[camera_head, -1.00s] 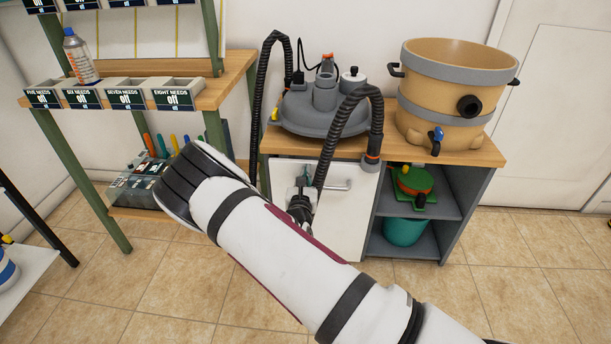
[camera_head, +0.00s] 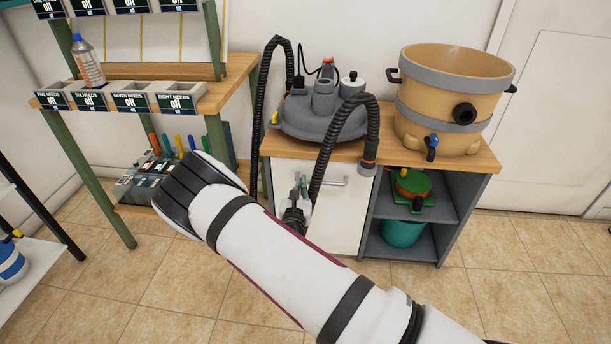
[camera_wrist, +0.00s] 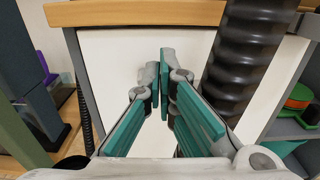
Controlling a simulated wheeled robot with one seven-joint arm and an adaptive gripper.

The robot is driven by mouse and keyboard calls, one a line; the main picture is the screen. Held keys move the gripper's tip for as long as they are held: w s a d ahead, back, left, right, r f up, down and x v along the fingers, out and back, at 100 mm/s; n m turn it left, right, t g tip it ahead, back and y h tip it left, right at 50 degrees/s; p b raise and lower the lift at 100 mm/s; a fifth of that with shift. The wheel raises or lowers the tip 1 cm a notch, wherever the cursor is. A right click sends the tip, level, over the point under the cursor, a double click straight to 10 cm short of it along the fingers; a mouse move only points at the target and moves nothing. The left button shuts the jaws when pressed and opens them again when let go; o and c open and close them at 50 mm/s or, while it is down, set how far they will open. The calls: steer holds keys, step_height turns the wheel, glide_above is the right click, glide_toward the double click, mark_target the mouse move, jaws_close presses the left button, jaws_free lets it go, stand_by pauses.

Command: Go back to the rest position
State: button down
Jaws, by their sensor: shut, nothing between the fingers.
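The white door (camera_wrist: 115,65) fills the space behind the fingers, below the wooden top edge. My white arm crosses the lower middle of the head view and partly hides the gripper's base.
A black ribbed hose (camera_head: 328,150) hangs close to my gripper, also in the wrist view (camera_wrist: 245,55). A grey vacuum head (camera_head: 322,112) and tan drum (camera_head: 455,100) stand on the cabinet. A green-legged shelf (camera_head: 90,185) is left; tiled floor (camera_head: 500,290) is clear at right.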

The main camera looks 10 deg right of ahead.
steer(key=p+v, duration=0.2)
steer(key=v, duration=0.5)
steer(key=d+r+m+g+h, duration=0.2)
steer(key=d+r+m+h, duration=0.45)
steer(key=r, duration=0.45)
steer(key=s+d+r+m+g+h, duration=0.3)
steer(key=s+d+r+m+g, duration=1.1)
steer(key=s+r+m, duration=0.15)
steer(key=s+a+r+m+g+y, duration=0.1)
steer(key=s+r+m+y, duration=0.2)
steer(key=s, duration=0.5)
steer(key=s+a+r+m+g+y, duration=0.1)
steer(key=s+a+m+y, duration=0.2)
steer(key=s, duration=0.5)
steer(key=s+r+m+g+y, duration=0.1)
steer(key=s+r+m+y, duration=0.15)
steer(key=s+y, duration=0.4)
steer(key=s+a+m+t+y, duration=0.2)
steer(key=s+a, duration=0.6)
step_height(320, 180, up, 28)
steer(key=t+p, duration=0.4)
steer(key=p, duration=2.2)
steer(key=shift+d+r+y+p, duration=0.2)
steer(key=shift+d+y+p, duration=0.1)
steer(key=shift+p, duration=0.1)
